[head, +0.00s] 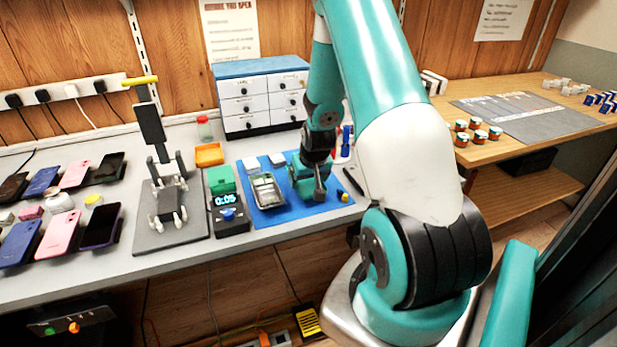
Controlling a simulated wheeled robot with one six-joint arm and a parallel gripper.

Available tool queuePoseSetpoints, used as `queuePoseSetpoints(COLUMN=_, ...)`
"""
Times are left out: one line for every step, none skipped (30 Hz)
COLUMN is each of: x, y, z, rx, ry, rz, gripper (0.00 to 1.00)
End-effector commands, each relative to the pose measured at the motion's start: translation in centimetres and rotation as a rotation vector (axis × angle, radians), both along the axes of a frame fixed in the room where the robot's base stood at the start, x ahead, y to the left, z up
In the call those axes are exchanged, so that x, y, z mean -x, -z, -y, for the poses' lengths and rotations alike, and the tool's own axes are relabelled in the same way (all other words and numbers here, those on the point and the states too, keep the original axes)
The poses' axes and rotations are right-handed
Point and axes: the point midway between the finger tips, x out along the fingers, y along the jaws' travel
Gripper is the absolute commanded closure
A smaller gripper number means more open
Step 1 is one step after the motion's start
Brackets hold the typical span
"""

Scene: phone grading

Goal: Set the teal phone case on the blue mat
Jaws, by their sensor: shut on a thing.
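My gripper (314,192) is low over the right half of the blue mat (268,217), small and partly hidden by its own wrist. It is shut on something. A teal shape (301,181) shows at the jaws and looks like the teal phone case, but it blends with my teal arm. I cannot tell whether it touches the mat. An open phone or tray with a pale inside (266,190) lies on the mat, left of my gripper.
A scale with a lit display (230,213) and a green block (221,179) stand left of the mat. A drawer cabinet (262,97) stands behind. Dark small items lie at the mat's right edge.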

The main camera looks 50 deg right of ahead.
Motion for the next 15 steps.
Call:
queuePoseSetpoints(x=0.0, y=0.11, z=0.0, rx=0.0, ry=0.0, rz=0.0, gripper=0.4)
queuePoseSetpoints(x=-0.01, y=0.13, z=0.0, rx=0.0, ry=0.0, rz=0.0, gripper=0.4)
queuePoseSetpoints(x=0.0, y=0.12, z=0.0, rx=0.0, ry=0.0, rz=0.0, gripper=0.4)
queuePoseSetpoints(x=-0.01, y=0.1, z=0.01, rx=0.0, ry=0.0, rz=0.0, gripper=0.4)
queuePoseSetpoints(x=-0.01, y=0.1, z=0.01, rx=0.0, ry=0.0, rz=0.0, gripper=0.4)
queuePoseSetpoints(x=-0.01, y=0.09, z=0.0, rx=0.0, ry=0.0, rz=0.0, gripper=0.4)
queuePoseSetpoints(x=-0.01, y=0.09, z=0.0, rx=0.0, ry=0.0, rz=0.0, gripper=0.4)
queuePoseSetpoints(x=-0.01, y=0.09, z=0.0, rx=0.0, ry=0.0, rz=0.0, gripper=0.4)
queuePoseSetpoints(x=-0.01, y=0.09, z=0.0, rx=0.0, ry=0.0, rz=0.0, gripper=0.4)
queuePoseSetpoints(x=-0.01, y=0.09, z=0.0, rx=0.0, ry=0.0, rz=0.0, gripper=0.4)
queuePoseSetpoints(x=-0.01, y=0.09, z=0.01, rx=0.0, ry=0.0, rz=0.0, gripper=0.15)
queuePoseSetpoints(x=-0.01, y=0.09, z=0.01, rx=0.0, ry=0.0, rz=0.0, gripper=0.06)
queuePoseSetpoints(x=-0.01, y=0.09, z=0.01, rx=0.0, ry=0.0, rz=0.0, gripper=0.0)
queuePoseSetpoints(x=-0.01, y=0.09, z=0.0, rx=0.0, ry=0.0, rz=0.0, gripper=0.0)
queuePoseSetpoints(x=-0.01, y=0.09, z=0.0, rx=0.0, ry=0.0, rz=0.0, gripper=0.0)
